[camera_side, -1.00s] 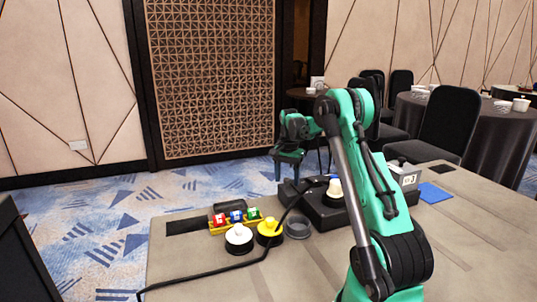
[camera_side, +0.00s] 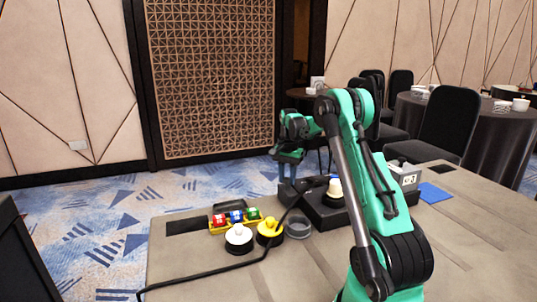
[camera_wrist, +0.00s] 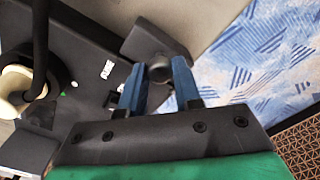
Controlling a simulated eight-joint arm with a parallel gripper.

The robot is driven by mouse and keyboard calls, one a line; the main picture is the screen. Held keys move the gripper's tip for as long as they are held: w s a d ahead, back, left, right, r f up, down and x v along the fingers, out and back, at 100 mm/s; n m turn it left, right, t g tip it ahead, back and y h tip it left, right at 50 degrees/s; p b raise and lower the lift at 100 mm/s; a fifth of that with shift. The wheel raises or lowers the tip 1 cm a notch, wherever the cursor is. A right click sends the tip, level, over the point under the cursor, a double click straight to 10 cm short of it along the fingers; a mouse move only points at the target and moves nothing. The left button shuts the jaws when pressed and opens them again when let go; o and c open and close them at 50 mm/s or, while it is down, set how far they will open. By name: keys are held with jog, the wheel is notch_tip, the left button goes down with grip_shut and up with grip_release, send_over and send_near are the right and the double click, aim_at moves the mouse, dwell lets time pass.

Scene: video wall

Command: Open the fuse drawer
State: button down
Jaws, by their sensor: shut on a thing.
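A black equipment box (camera_side: 325,215) stands on the table in the side view, and its dark top fills the left of the wrist view (camera_wrist: 95,50). The fuse drawer's dark front (camera_wrist: 152,38) shows at the box's edge in the wrist view, with a round dark knob (camera_wrist: 159,70). My gripper (camera_wrist: 160,84) has its two blue fingers on either side of this knob and is shut on it. In the side view my gripper (camera_side: 287,172) is at the box's far left end, where the drawer is hard to make out. How far the drawer stands out cannot be told.
A cream knob (camera_side: 334,187) rises from the box, with a black cable nearby. A yellow tray (camera_side: 232,225) of coloured blocks, a white knob (camera_side: 238,236) and a yellow knob (camera_side: 270,230) sit left. A blue pad (camera_side: 432,193) lies right. The table's near surface is mostly clear.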

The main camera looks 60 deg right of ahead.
dwell(0.7)
jog(key=w+a, duration=0.5)
jog(key=shift+w+a, duration=0.1)
jog(key=shift+w, duration=0.05)
jog(key=c, duration=0.6)
grip_release()
jog(key=shift+r, duration=0.1)
notch_tip(320, 180, up, 6)
jog(key=shift+f, duration=0.25)
